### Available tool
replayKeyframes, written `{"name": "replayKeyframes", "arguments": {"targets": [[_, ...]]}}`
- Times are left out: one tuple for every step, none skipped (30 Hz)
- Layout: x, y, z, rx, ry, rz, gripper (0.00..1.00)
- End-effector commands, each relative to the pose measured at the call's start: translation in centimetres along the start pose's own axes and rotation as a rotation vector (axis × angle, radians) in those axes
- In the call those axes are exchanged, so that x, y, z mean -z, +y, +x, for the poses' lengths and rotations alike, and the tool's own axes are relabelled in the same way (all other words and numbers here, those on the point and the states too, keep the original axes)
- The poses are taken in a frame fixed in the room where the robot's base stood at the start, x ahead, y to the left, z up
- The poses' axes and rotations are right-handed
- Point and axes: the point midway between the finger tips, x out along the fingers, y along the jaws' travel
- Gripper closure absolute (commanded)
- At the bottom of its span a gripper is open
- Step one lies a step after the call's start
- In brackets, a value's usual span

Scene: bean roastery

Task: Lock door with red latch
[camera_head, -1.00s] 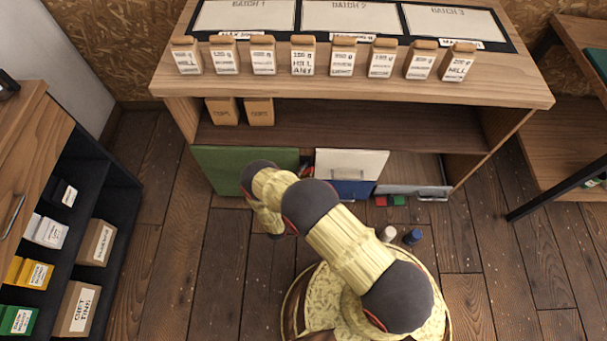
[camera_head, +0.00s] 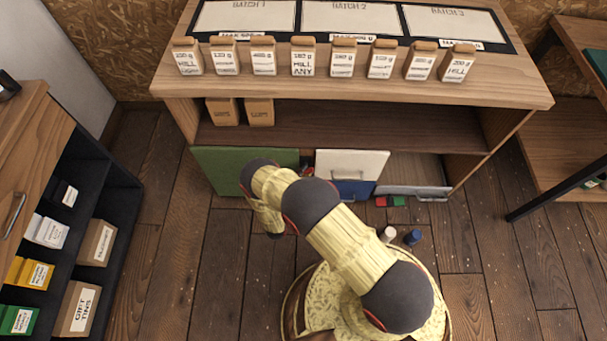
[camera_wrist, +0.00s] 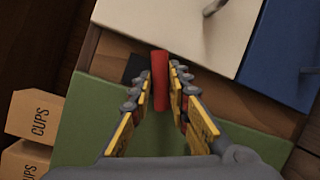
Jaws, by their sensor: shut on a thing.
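The red latch (camera_wrist: 160,80) is a short red bar in the wrist view, lying between the green door (camera_wrist: 82,118) and the cream-white door (camera_wrist: 190,28). My gripper (camera_wrist: 161,92) is shut on the red latch, with one finger on each side of it. A dark square plate (camera_wrist: 133,69) shows just left of the latch. In the head view the green door (camera_head: 215,165) stands at the lower left of the cabinet. My arm hides most of the gripper and the latch there.
The white door (camera_head: 350,162) and a blue panel (camera_head: 352,188) are right of the latch. A grey panel with a handle (camera_head: 415,191) is farther right. Two cups boxes (camera_head: 240,112) stand on the shelf above.

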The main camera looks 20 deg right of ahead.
Motion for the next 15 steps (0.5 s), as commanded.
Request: {"name": "replayKeyframes", "arguments": {"targets": [[-0.19,-0.11,-0.04,0.015,0.006,0.026,1.00],[-0.21,-0.11,-0.04,0.022,0.010,0.046,1.00],[-0.26,-0.12,-0.05,0.031,0.015,0.073,1.00],[-0.28,-0.13,-0.05,0.037,0.020,0.092,1.00],[-0.27,-0.13,-0.05,0.045,0.024,0.112,1.00],[-0.25,-0.08,-0.03,0.053,0.030,0.140,1.00],[-0.26,-0.05,-0.02,0.059,0.034,0.160,1.00],[-0.28,-0.06,-0.03,0.066,0.038,0.179,1.00],[-0.32,-0.12,-0.05,0.075,0.043,0.202,1.00],[-0.35,-0.15,-0.06,0.081,0.046,0.221,1.00],[-0.35,-0.14,-0.06,0.087,0.050,0.237,1.00],[-0.34,-0.10,-0.06,0.093,0.055,0.259,1.00],[-0.34,-0.10,-0.06,0.098,0.058,0.275,1.00],[-0.33,-0.11,-0.06,0.103,0.062,0.289,1.00],[-0.35,-0.16,-0.07,0.110,0.065,0.307,1.00]]}}
